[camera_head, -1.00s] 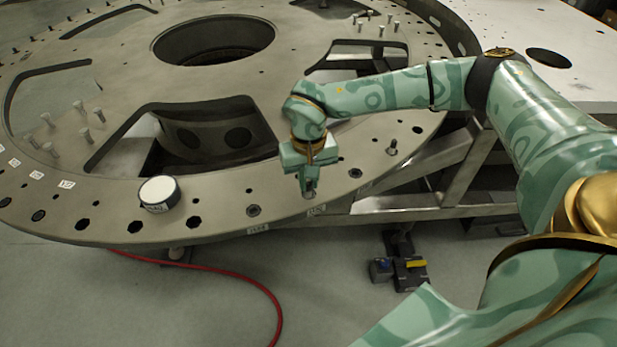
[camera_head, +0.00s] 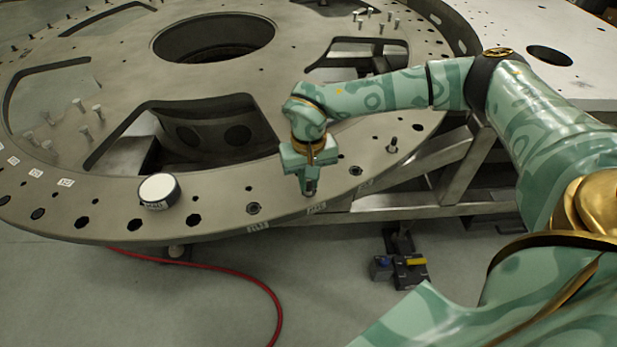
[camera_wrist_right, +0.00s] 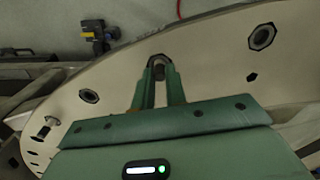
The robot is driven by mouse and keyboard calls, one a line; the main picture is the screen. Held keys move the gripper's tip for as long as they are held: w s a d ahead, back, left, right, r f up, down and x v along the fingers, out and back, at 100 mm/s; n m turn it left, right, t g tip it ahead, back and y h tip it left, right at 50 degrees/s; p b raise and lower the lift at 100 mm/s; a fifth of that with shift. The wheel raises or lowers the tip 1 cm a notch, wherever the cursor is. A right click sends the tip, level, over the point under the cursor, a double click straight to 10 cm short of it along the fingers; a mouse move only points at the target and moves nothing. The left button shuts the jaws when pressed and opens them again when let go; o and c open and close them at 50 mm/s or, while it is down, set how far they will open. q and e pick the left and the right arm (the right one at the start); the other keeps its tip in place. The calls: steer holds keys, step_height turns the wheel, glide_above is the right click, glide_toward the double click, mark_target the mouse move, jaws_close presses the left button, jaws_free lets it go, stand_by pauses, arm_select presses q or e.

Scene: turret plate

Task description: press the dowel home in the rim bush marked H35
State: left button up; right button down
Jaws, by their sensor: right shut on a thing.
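My right gripper (camera_head: 310,190) points down at the near rim of the large grey turret plate (camera_head: 225,182). In the right wrist view its green fingers (camera_wrist_right: 160,66) are shut on a small dark dowel (camera_wrist_right: 158,72), with the dowel's far end at a hole in the rim. The fingers hide most of the dowel, so I cannot tell how deep it sits. A pale label (camera_head: 317,208) is on the rim edge just below the gripper; its text is too small to read. My left gripper is not in view.
Another pin (camera_head: 392,145) stands upright in the rim to the right. A round white-topped black device (camera_head: 158,190) sits on the rim to the left. Several loose pins (camera_head: 84,131) stand on the plate. A red hose (camera_head: 240,283) lies on the floor.

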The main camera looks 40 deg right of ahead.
steer(key=shift+f, duration=0.3)
stand_by(0.4)
steer(key=c, duration=1.5)
jaws_free()
steer(key=shift+r, duration=0.15)
step_height(320, 180, up, 7)
steer(key=p, duration=0.6)
steer(key=shift+p, duration=0.35)
